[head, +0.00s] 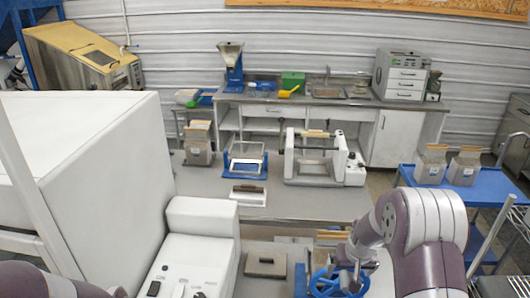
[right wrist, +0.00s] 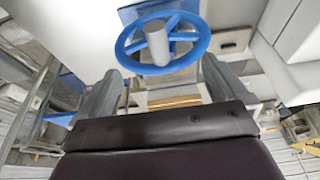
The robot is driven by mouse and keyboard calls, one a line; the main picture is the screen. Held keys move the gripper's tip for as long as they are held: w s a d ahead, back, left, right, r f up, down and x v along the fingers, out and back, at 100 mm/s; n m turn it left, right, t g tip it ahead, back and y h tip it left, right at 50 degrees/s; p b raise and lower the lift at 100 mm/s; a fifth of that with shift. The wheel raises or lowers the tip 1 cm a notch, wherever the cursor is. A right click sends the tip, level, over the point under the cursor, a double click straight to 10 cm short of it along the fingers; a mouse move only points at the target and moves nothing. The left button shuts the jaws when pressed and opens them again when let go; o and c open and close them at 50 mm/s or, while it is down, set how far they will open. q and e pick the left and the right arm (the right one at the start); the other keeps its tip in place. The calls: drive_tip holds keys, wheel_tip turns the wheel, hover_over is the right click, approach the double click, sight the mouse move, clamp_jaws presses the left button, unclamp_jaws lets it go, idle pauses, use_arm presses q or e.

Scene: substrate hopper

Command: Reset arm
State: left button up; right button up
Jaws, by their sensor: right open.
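My right arm comes in from the right in the head view, and its gripper (head: 346,272) is low at the bottom, by a blue handwheel (head: 325,285). In the right wrist view the two grey fingers of my right gripper (right wrist: 162,70) stand wide apart with nothing held between them. The blue handwheel (right wrist: 188,37), with its grey hub, shows just beyond the fingertips; I cannot tell whether they touch it. A purple part of my left arm shows at the bottom left of the head view, but its gripper is out of frame.
A large white machine (head: 85,150) fills the left. The grey table (head: 300,205) carries a white-framed device (head: 317,160) and a blue-framed stand (head: 245,160). A blue cart (head: 480,188) with two containers is at right. A brown block (head: 266,262) lies left of the wheel.

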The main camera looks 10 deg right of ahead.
drive_tip(key=s+a+f+n+g+b, duration=0.1)
drive_tip(key=s+a+f+b, duration=0.4)
drive_tip(key=s+b, duration=0.4)
drive_tip(key=s+a+f+n+g+b, duration=0.1)
drive_tip(key=s+a+f+n+b, duration=0.1)
drive_tip(key=s+a+f+b, duration=0.4)
drive_tip(key=s+a+b, duration=0.1)
drive_tip(key=s+b, duration=0.2)
drive_tip(key=s, duration=0.2)
drive_tip(key=shift+f+y, duration=0.2)
drive_tip(key=shift+y, duration=0.2)
drive_tip(key=shift+s+a, duration=0.1)
drive_tip(key=shift+s, duration=0.05)
